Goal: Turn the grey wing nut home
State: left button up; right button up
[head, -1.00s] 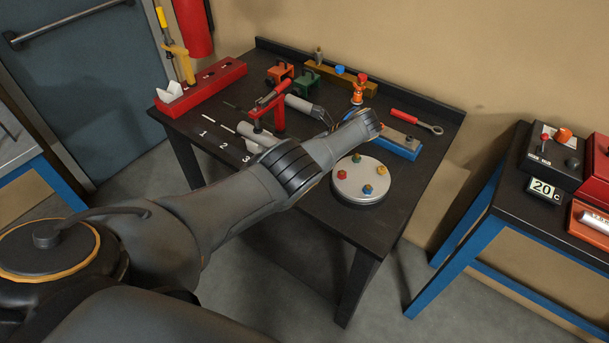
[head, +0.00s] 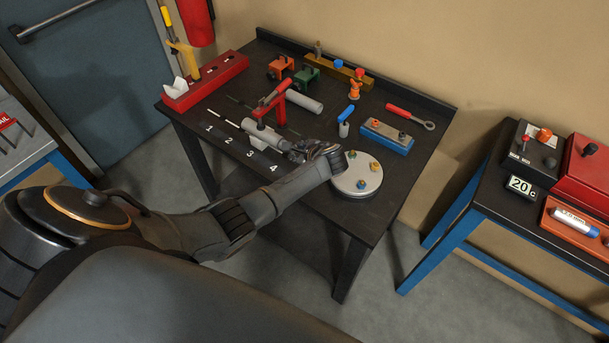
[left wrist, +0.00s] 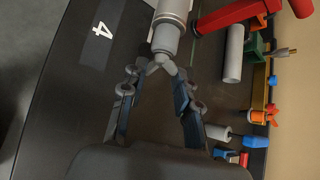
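The grey wing nut (left wrist: 158,65) sits on the end of a light grey cylinder (left wrist: 171,28) in the left wrist view. The cylinder also shows in the head view (head: 262,135), lying on the dark table beside a red lever clamp (head: 275,98). My left gripper (left wrist: 157,82) is open, its two fingers apart on either side of the nut's end. The nut is just ahead of the fingertips, and I see no contact. In the head view my left gripper (head: 303,151) is at the cylinder's right end, and the nut is hard to make out there. My right gripper is out of view.
A round silver plate (head: 357,190) with coloured knobs is close to my left wrist. A red rack (head: 205,82) is at the back left.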

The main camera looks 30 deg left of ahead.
pick_arm(q)
jog(key=n+t+b, duration=0.1)
jog(key=t+b, duration=0.1)
jog(key=b, duration=0.3)
jog(key=f+n+t+y+b, duration=0.1)
jog(key=t+b, duration=0.1)
jog(key=b, duration=0.3)
jog(key=s+f+n+t+b, duration=0.1)
jog(key=n+t+b, duration=0.1)
jog(key=b, duration=0.4)
jog(key=shift+t, duration=0.3)
jog(key=v, duration=1.4)
jog(key=shift+w+r+b, duration=0.1)
jog(key=shift+r+b, duration=0.2)
jog(key=shift+r, duration=0.05)
